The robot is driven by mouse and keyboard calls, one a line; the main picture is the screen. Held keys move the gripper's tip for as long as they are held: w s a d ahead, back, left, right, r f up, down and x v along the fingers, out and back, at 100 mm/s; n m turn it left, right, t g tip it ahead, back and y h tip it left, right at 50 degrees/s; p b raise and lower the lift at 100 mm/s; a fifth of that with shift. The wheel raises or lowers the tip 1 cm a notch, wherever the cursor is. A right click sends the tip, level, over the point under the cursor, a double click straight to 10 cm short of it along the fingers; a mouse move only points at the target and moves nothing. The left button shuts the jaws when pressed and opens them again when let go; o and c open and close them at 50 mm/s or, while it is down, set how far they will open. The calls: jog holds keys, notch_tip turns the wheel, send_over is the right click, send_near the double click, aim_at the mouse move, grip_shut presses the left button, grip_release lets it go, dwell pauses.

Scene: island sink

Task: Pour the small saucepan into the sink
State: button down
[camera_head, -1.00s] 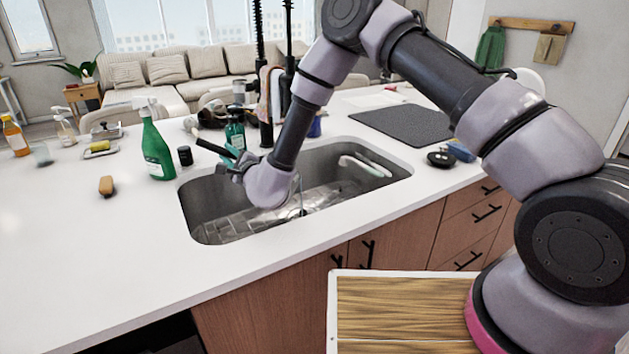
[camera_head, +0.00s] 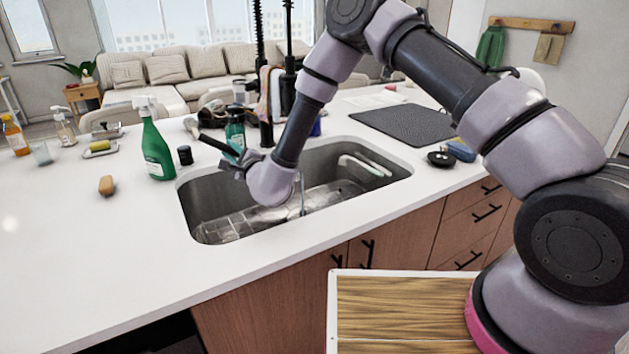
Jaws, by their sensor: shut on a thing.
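My gripper (camera_head: 240,164) is above the back left part of the sink (camera_head: 205,236), mostly seen from behind my wrist. It is shut on a black handle (camera_head: 217,144), which I take to be the small saucepan's. The handle sticks out up and to the left. The saucepan's body cannot be made out and seems hidden by my wrist and hand. The sink is a metal basin set in the white counter. I cannot tell whether anything is flowing into it.
A green spray bottle (camera_head: 156,148) and a small black jar (camera_head: 185,155) stand left of the sink. A teal bottle (camera_head: 235,130) and the black tap (camera_head: 266,133) stand behind it. A dark mat (camera_head: 405,124) lies right. The counter's front left is clear.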

jog(key=shift+w+d+r+m+t+p, duration=0.3)
jog(key=shift+d+r+m, duration=0.25)
jog(key=shift+d+r, duration=0.4)
jog(key=shift+w+d+r+m+t+p, duration=0.25)
jog(key=shift+w+d+r+m+p, duration=0.3)
jog(key=shift+d+r, duration=0.4)
jog(key=shift+w+d+r+m+t+p, duration=0.25)
jog(key=shift+d+r+m, duration=0.35)
jog(key=shift+d+r, duration=0.35)
dwell(5.1)
